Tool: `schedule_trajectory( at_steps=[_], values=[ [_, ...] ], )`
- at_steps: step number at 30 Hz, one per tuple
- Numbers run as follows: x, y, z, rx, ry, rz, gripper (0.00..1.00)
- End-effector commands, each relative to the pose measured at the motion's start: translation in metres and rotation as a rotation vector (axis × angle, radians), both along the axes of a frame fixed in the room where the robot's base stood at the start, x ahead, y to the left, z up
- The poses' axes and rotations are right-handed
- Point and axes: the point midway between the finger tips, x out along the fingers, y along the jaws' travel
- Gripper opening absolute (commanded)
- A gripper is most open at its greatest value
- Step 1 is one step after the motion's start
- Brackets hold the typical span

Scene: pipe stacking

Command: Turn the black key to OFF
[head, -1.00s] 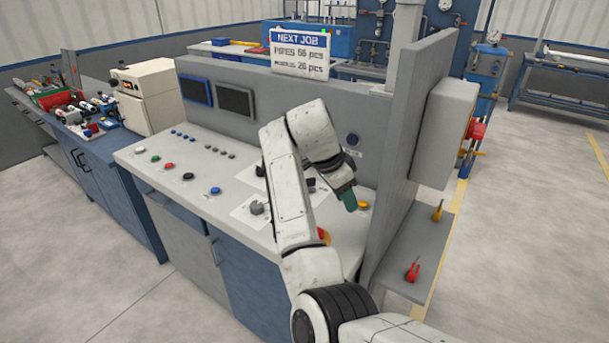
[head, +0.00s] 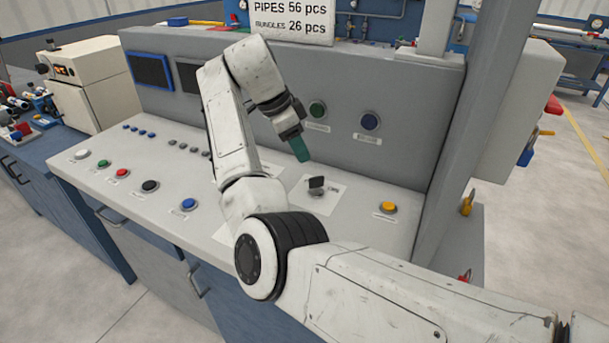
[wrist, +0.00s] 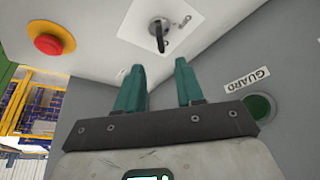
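The black key (head: 316,184) stands in a round metal switch on a white label plate (head: 329,202) on the sloped console top. My gripper (head: 302,150) has green fingers and hangs just above and behind the key in the head view. In the wrist view my gripper (wrist: 160,66) is open, with an empty gap between its fingers. It is apart from the key.
A red mushroom button (wrist: 48,41) on a yellow plate shows in the wrist view. A green button (head: 317,110) and a blue button (head: 370,121) are on the upright panel. A yellow button (head: 388,208) is right of the key. A tall grey side panel (head: 453,150) bounds the right.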

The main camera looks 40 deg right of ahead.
Motion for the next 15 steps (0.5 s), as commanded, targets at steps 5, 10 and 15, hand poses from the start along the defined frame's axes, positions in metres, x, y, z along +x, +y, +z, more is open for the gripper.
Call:
schedule_trajectory(
  at_steps=[5,10,15],
  values=[
    [-0.003,-0.007,-0.016,-0.001,0.003,-0.003,0.37],
    [-0.009,-0.017,-0.044,-0.001,0.003,-0.002,0.37],
    [-0.013,-0.026,-0.07,0.0,0.003,0.0,0.37]
  ],
)
